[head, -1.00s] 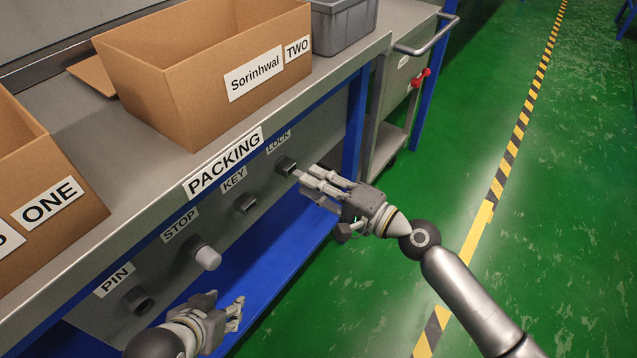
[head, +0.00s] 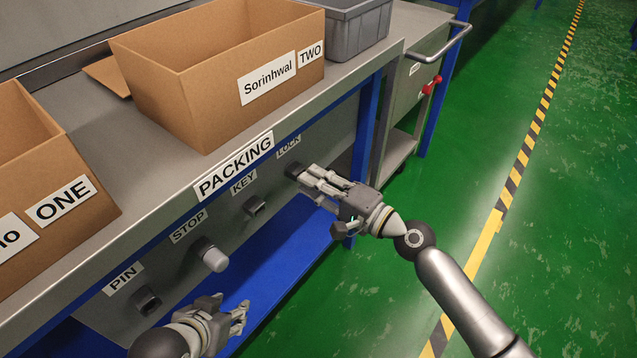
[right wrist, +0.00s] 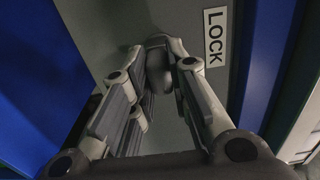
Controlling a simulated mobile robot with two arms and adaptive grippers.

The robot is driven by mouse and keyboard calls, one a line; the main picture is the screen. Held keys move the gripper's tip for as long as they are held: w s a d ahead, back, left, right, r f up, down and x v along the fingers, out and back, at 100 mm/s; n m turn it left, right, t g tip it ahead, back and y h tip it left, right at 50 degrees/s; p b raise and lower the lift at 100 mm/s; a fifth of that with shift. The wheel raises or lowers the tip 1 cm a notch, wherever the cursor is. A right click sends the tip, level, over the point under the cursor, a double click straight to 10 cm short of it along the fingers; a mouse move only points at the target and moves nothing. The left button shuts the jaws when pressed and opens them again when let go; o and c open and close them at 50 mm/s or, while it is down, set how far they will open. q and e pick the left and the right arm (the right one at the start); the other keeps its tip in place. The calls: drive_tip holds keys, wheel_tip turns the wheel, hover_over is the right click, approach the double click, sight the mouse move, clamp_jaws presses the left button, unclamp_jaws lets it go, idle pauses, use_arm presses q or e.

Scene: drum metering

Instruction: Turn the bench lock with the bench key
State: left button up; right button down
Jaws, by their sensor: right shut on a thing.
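The bench lock (head: 293,170) is a dark fitting on the grey front panel under the LOCK label. My right gripper (head: 306,177) reaches it from the right, its fingertips right at the fitting. In the right wrist view its fingers (right wrist: 156,70) close around a small dark grey piece (right wrist: 158,62), which I take to be the bench key; it is mostly hidden, and how far it sits in the lock cannot be seen. The KEY holder (head: 254,206) shows as a dark block left of the lock. My left gripper (head: 241,315) is low at the left, fingers apart and empty.
The panel also carries a STOP button (head: 213,259) and a PIN fitting (head: 147,300). Cardboard boxes (head: 205,95) and a grey bin (head: 357,32) stand on the bench. A trolley (head: 400,140) is beyond the blue leg. Green floor at the right is clear.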

drive_tip(key=c, duration=1.3)
unclamp_jaws()
drive_tip(key=shift+a, duration=0.1)
drive_tip(key=v, duration=1.2)
drive_tip(key=shift+w, duration=0.1)
